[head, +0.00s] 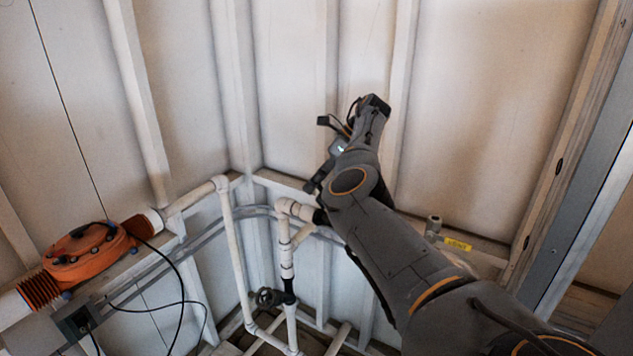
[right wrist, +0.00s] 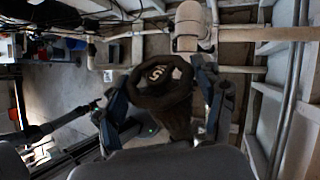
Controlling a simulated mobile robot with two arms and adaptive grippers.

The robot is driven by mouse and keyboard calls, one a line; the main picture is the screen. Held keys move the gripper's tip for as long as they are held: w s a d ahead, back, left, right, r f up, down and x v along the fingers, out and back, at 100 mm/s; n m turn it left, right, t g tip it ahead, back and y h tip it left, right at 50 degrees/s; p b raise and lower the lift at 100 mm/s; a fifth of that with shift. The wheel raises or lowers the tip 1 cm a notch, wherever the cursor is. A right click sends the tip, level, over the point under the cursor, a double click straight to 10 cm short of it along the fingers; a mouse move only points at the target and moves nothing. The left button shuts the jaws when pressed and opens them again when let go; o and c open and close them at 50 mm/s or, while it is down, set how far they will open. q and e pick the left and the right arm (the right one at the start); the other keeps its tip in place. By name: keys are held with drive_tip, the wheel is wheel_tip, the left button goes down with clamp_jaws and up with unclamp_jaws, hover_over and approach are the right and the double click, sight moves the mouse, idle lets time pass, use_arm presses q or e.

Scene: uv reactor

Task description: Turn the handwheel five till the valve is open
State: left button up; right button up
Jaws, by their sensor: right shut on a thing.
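Handwheel five (right wrist: 158,85) is a dark round wheel with a pale "5" on its hub, seen turned in the right wrist view. My right gripper (right wrist: 163,98) has a finger on each side of the wheel and is shut on it. In the head view my right arm (head: 385,235) reaches in from the lower right, and its forearm and wrist hide the wheel and most of the fingers. Whether the valve is open cannot be told. My left gripper is not in view.
White pipes (head: 286,255) run along the corner beside my right arm, with another dark handwheel (head: 268,298) low down. An orange unit (head: 88,254) with loose black cables sits at left. A yellow tag (head: 458,244) is right of my forearm.

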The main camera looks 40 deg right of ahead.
drive_tip(key=o, duration=0.8)
drive_tip(key=shift+f, duration=0.1)
drive_tip(key=v, duration=1.2)
drive_tip(key=shift+w, duration=0.1)
